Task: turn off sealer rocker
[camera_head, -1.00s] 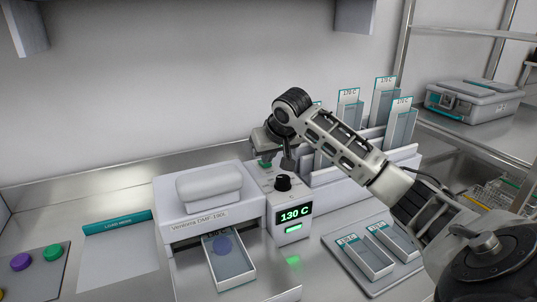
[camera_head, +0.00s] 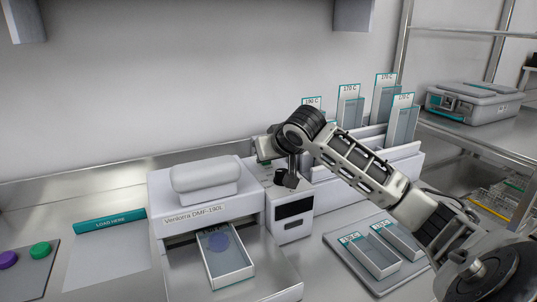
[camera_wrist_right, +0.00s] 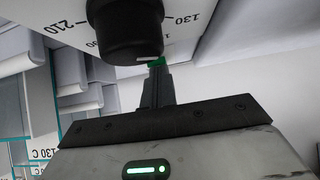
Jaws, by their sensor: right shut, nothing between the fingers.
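The sealer (camera_head: 205,213) is a white machine labelled Ventora DMF-190L, with a control box at its right. The box's display (camera_head: 294,208) is dark. A black knob (camera_head: 286,180) sits on the box top and is large in the wrist view (camera_wrist_right: 125,30), beside printed 130 and 210 marks. A small green part, apparently the rocker (camera_wrist_right: 157,62), shows at my fingertips there, mostly hidden. My right gripper (camera_wrist_right: 156,72) is shut and empty, its tips at or very near that part; contact is unclear. In the head view my right gripper (camera_head: 292,168) is over the box, behind the knob. My left gripper is out of view.
A pouch tray (camera_head: 228,262) with a blue disc lies at the sealer's front. Labelled holders (camera_head: 347,106) stand behind my arm. A tray with two boxes (camera_head: 372,255) is at the right. A load-here mat (camera_head: 108,260) and coloured buttons (camera_head: 40,250) are at the left.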

